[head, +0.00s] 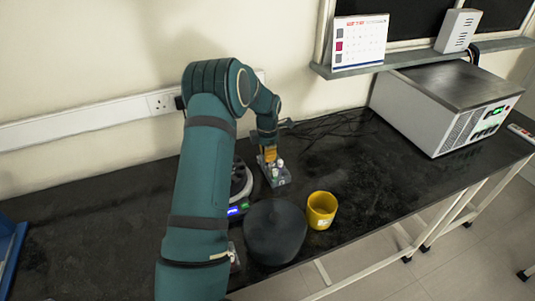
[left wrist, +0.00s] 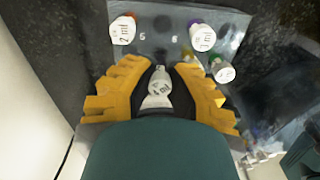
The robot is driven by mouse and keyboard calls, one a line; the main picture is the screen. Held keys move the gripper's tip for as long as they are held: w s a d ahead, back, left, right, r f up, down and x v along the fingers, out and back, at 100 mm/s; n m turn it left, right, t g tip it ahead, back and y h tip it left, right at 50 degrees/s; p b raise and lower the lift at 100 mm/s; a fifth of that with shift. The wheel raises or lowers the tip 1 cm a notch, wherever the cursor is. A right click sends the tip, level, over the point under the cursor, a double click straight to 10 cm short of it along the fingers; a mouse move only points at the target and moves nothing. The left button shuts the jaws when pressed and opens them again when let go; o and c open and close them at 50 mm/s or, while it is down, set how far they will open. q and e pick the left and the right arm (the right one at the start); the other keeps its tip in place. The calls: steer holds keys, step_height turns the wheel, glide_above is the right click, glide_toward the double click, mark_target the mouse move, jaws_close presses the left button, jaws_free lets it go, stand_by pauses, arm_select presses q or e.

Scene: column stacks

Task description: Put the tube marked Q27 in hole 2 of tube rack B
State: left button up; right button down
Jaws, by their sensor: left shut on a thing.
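A grey tube rack (head: 282,181) stands on the black bench, and its plate with the printed numbers 5 and 6 shows in the left wrist view (left wrist: 157,43). My left gripper (head: 269,155) is over the rack's far side. Its yellow fingers are shut on a tube with a white label (left wrist: 158,88). I cannot tell whether this tube's lower end is in a hole. Other tubes have an orange cap (left wrist: 122,29), a purple cap (left wrist: 202,37) and a green cap (left wrist: 222,70). I cannot read Q27 or the rack's letter. My right gripper is not in view.
A round device with a lit blue display (head: 238,208) stands close left of the rack. A yellow cup (head: 321,210) is to the front right. A large grey instrument (head: 445,105) stands at the right. The bench between rack and instrument is mostly clear, with dark cables behind.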

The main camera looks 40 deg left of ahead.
arm_select(q)
steer(key=shift+f, duration=0.15)
steer(key=shift+f, duration=0.15)
steer(key=o, duration=1.1)
steer(key=shift+d, duration=0.1)
steer(key=shift+r+p, duration=1.95)
steer(key=shift+r, duration=1.15)
